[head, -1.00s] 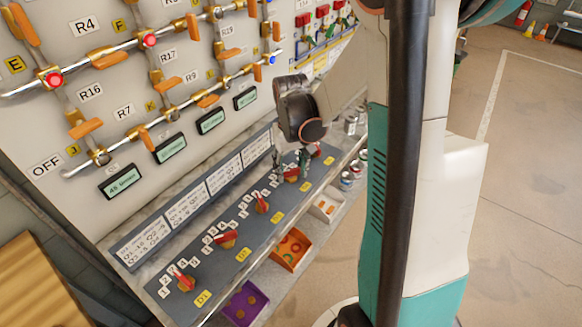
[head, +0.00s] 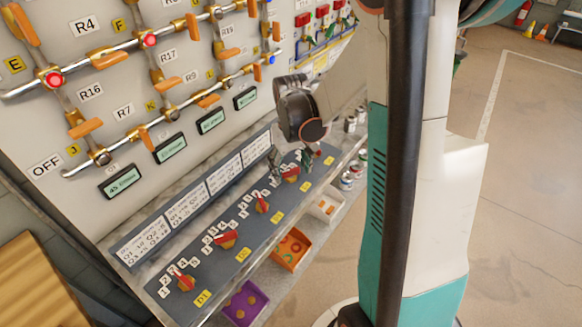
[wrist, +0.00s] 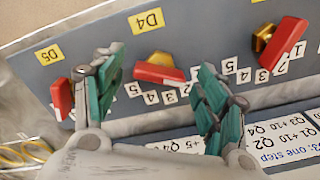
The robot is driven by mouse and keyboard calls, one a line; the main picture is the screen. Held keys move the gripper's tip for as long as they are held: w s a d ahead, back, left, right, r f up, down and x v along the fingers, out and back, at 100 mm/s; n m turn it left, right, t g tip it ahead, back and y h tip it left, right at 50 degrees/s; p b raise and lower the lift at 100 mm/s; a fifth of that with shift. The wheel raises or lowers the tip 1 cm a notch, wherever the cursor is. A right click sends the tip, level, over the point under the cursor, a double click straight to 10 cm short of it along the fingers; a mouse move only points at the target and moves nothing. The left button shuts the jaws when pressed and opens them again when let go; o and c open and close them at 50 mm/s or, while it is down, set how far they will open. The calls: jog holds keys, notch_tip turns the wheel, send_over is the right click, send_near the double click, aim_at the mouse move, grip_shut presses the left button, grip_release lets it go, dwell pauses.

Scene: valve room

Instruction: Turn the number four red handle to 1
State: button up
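The number four red handle (wrist: 159,70) sits below the yellow D4 label (wrist: 146,20) in the wrist view, its bar lying nearly crosswise in the picture. In the head view it is the red handle (head: 291,175) under my gripper. My gripper (wrist: 162,84) is open, with one teal finger on each side of this handle; I see gaps and cannot tell any contact. In the head view my gripper (head: 290,162) hangs low over the panel. Small number plates (wrist: 151,97) lie by the handle; the right finger hides some, so I cannot tell which number it points to.
The D3 handle (wrist: 283,42) stands to the right and the D5 handle (wrist: 61,98) close by the left finger. More handles, such as D1 (head: 184,281), line the grey panel. Pipes with orange levers (head: 85,128) cover the wall above. Bins (head: 291,249) sit below.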

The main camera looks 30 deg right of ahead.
aim_at(291, 170)
notch_tip(291, 170, up, 12)
dwell(0.7)
dwell(0.4)
